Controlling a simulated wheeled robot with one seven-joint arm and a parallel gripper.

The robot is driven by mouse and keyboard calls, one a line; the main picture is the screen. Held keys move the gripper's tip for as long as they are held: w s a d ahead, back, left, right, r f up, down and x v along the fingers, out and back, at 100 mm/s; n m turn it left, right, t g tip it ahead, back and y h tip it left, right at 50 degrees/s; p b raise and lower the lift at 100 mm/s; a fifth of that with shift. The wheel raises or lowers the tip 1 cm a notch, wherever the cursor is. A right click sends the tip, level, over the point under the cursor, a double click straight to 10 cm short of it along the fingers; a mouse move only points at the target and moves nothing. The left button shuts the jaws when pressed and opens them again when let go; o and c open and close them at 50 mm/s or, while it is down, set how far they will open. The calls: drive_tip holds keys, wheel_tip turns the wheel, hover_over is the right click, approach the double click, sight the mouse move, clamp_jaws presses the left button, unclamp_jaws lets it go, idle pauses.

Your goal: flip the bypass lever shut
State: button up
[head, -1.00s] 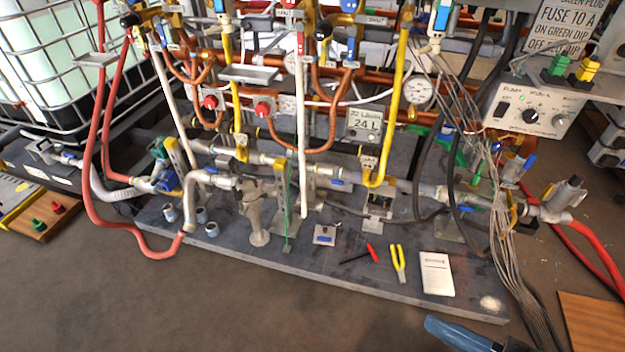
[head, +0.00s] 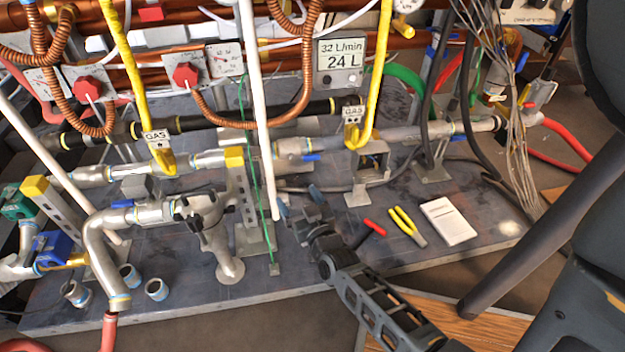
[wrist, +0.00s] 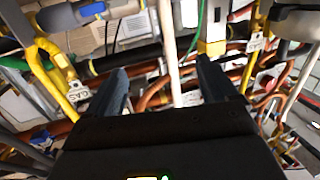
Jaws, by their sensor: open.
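A small blue lever (head: 312,157) sticks out from the grey horizontal pipe (head: 335,144) in the middle of the head view. A blue handle (wrist: 93,10) on a grey pipe shows at the top left of the wrist view. No label naming the bypass is readable, so I cannot tell for sure which lever it is. My gripper (head: 299,203) is in front of and below that pipe, right of the white upright pipe. In the wrist view my gripper (wrist: 163,72) has its two fingers wide apart with nothing held between them.
Yellow gas pipes (head: 376,80), a white upright pipe (head: 258,110) and a green cord (head: 255,170) stand close around my gripper. Pliers (head: 407,226), a red-handled tool (head: 374,227) and a white notepad (head: 447,221) lie on the base plate. Loose cables (head: 490,60) hang at the right.

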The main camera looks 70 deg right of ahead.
sight(312, 157)
drive_tip(key=d+f+m+g+h+b, duration=0.1)
drive_tip(key=d+f+b, duration=0.1)
drive_tip(key=d, duration=0.5)
drive_tip(key=w+d+f+m+g+h+b, duration=0.1)
drive_tip(key=d+f+b, duration=0.1)
drive_tip(key=d, duration=0.5)
drive_tip(key=w+d+f+g+h+b, duration=0.1)
drive_tip(key=d+f+b, duration=0.2)
drive_tip(key=d, duration=0.4)
drive_tip(key=shift+d+m+b, duration=0.3)
drive_tip(key=shift+m+b, duration=0.1)
drive_tip(key=shift+w+d+r, duration=0.1)
drive_tip(key=shift+w+d, duration=0.25)
drive_tip(key=shift+d, duration=0.2)
drive_tip(key=shift+c, duration=0.4)
